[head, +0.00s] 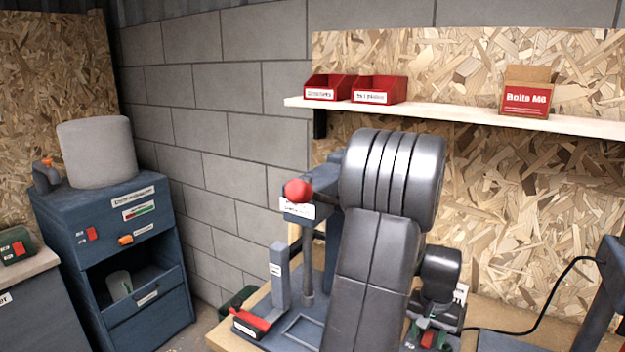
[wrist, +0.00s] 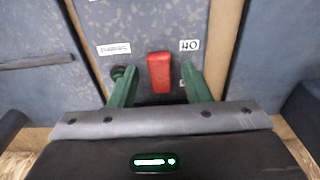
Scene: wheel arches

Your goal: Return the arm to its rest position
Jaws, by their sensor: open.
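My arm fills the middle of the head view as large dark grey links. It reaches down to my gripper (head: 428,338), low and right of the middle, partly cut off by the frame edge. In the wrist view my gripper (wrist: 158,84) has its two green fingers apart. A red handle (wrist: 158,72) shows between the fingers, with a visible gap on each side. It stands by a blue-grey surface with a label reading 40. I cannot tell how far below the fingertips it is. A bit of red also shows at the gripper in the head view.
A bench machine with a red ball knob (head: 298,190) and a red lever (head: 252,318) stands left of my arm. A shelf (head: 450,114) with red bins (head: 379,90) and a bolts box (head: 526,92) runs behind. A blue cabinet (head: 120,235) stands at left. A black cable (head: 545,312) hangs at right.

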